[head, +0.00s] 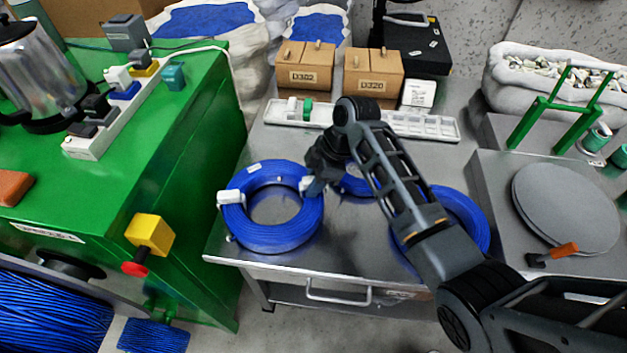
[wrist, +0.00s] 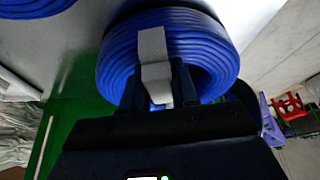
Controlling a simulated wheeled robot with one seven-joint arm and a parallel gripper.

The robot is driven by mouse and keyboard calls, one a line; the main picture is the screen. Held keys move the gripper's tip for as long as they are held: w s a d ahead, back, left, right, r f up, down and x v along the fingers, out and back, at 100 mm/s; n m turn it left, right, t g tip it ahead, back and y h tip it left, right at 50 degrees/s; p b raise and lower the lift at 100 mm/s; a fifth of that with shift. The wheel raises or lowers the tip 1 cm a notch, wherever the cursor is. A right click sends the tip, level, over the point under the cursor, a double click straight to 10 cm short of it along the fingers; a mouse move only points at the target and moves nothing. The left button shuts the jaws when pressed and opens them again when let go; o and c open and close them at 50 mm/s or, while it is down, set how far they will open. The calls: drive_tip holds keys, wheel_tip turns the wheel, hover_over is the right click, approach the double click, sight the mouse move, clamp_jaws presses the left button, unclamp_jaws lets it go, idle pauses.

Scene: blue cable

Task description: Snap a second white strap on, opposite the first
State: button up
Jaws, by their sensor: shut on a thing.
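A blue cable coil (head: 284,238) lies flat near the left front of the steel table. One white strap (head: 231,197) sits across the coil's left side. A second white strap (head: 306,184) is at the coil's right side, opposite the first and partly hidden by my gripper (head: 316,187). In the wrist view, my gripper (wrist: 158,88) is shut on this second strap (wrist: 153,58), with a dark finger on each side. The strap lies against the coil (wrist: 205,45); whether it is closed around the cable I cannot tell.
Two more blue coils (head: 467,217) lie on the table (head: 345,235), partly behind my arm. A pale compartment tray (head: 425,125) and cardboard boxes (head: 372,72) stand at the back. A green bench (head: 190,130) adjoins the left. A round grey plate (head: 565,208) is at right.

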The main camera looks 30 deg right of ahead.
sight(307, 180)
drive_tip(key=o, duration=1.2)
drive_tip(key=shift+r+p, duration=1.8)
drive_tip(key=shift+r, duration=1.75)
drive_tip(key=shift+f, duration=0.1)
